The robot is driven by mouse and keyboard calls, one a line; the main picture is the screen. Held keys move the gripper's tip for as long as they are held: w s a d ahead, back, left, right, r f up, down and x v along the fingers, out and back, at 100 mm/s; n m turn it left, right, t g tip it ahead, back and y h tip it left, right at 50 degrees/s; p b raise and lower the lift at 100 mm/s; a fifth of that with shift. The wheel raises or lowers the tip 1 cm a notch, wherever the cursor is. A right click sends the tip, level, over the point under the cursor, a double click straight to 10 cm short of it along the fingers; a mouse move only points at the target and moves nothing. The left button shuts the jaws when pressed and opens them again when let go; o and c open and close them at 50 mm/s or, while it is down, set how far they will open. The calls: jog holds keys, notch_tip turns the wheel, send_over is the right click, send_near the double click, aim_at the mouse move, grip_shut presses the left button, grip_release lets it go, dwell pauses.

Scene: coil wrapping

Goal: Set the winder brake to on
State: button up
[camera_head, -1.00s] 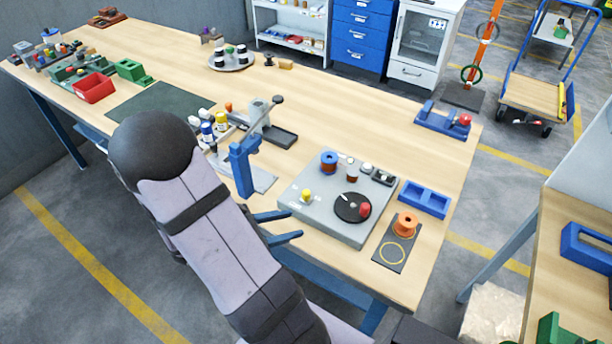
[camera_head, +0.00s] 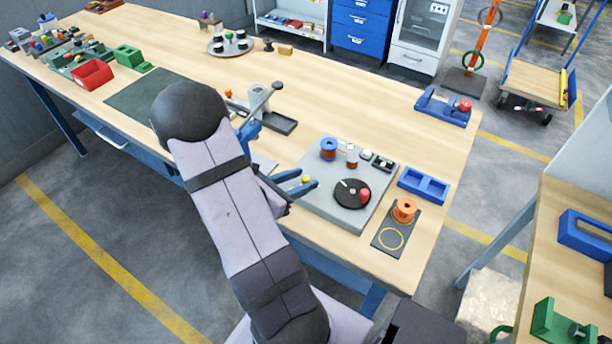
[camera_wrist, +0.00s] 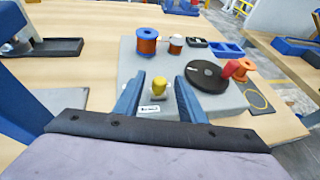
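The winder is a flat grey base (camera_head: 326,211) at the right front of the bench, with a black disc (camera_head: 350,193) and a red knob (camera_head: 364,195) on it. A small yellow knob (camera_wrist: 158,88) stands on its near left part with a white label (camera_wrist: 151,109) in front; the label's text is too small to read, and I cannot tell the brake's setting. My gripper (camera_wrist: 160,78) is open with blue fingers. In the wrist view the yellow knob appears between the fingers, with a gap on both sides. In the head view the fingers (camera_head: 308,177) reach over the winder's left edge.
A blue-ended copper spool (camera_head: 328,148) and a smaller brown spool (camera_head: 352,157) stand at the winder's back. To its right are a blue tray (camera_head: 424,186) and an orange spool (camera_head: 404,211) on a dark mat. A dark tray (camera_head: 277,122) lies behind left.

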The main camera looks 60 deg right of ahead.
aim_at(294, 182)
jog(key=shift+x, duration=1.1)
grip_shut()
jog(key=shift+w, duration=1.9)
grip_release()
jog(key=shift+r, duration=0.1)
jog(key=shift+a, duration=0.1)
jog(key=b+v, duration=0.1)
jog(key=v, duration=0.4)
jog(key=shift+w+a+b, duration=0.15)
jog(key=shift+a+b, duration=0.2)
jog(key=shift+a+r, duration=0.4)
jog(key=shift+a, duration=0.25)
